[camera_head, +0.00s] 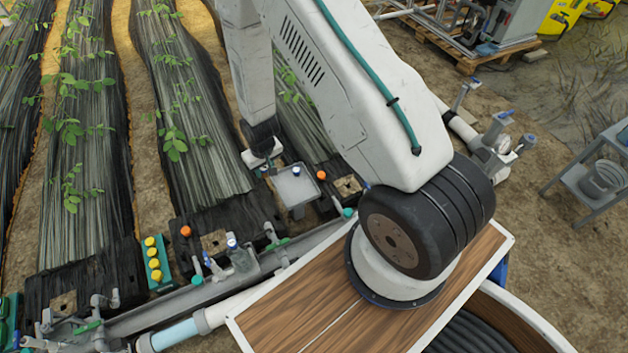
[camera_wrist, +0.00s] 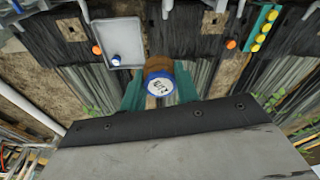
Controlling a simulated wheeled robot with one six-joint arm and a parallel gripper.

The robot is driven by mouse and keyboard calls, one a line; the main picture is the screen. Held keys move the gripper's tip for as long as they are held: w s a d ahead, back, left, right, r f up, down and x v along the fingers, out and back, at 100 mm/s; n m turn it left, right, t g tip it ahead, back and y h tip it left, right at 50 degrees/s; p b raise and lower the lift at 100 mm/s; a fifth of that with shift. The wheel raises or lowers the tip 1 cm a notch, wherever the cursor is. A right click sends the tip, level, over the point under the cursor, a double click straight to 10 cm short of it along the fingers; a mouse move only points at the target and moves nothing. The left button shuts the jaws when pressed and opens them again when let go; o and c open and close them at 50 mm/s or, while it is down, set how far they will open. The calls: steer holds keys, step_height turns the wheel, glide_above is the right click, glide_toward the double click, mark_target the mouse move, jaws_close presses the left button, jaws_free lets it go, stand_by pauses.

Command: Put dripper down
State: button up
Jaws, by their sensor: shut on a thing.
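My gripper (camera_wrist: 160,82) shows two teal fingers in the wrist view, shut on the dripper (camera_wrist: 159,87), a round piece with a blue rim, a white marked face and a brownish body. In the head view my gripper (camera_head: 262,160) hangs over the bed ends, just left of a light grey tray (camera_head: 297,196); the dripper in it is not clear there. The tray (camera_wrist: 103,38) also shows in the wrist view, to the left of the held dripper. A small blue-and-white piece (camera_wrist: 116,60) lies in the tray.
Orange knobs (camera_head: 186,231) sit on the black bed ends. A green rack with several yellow caps (camera_head: 152,262) stands to the left. A grey pipe with valves (camera_head: 195,290) runs along the front. My arm covers the middle. A grey stand (camera_head: 590,180) is at the right.

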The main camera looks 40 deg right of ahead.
steer(key=s+f, duration=0.1)
steer(key=f, duration=0.8)
steer(key=s+f+m, duration=0.1)
steer(key=f, duration=0.7)
steer(key=s+a+f+m, duration=0.1)
steer(key=f, duration=0.8)
steer(key=shift+s+f, duration=0.35)
steer(key=shift+s, duration=0.05)
steer(key=shift+d+f, duration=0.25)
glide_above(293, 196)
steer(key=s+a, duration=0.1)
steer(key=shift+f, duration=0.65)
steer(key=shift+w+d, duration=0.3)
steer(key=shift+d, duration=0.15)
steer(key=shift+f, duration=1.8)
steer(key=shift+f, duration=0.1)
steer(key=o, duration=1.1)
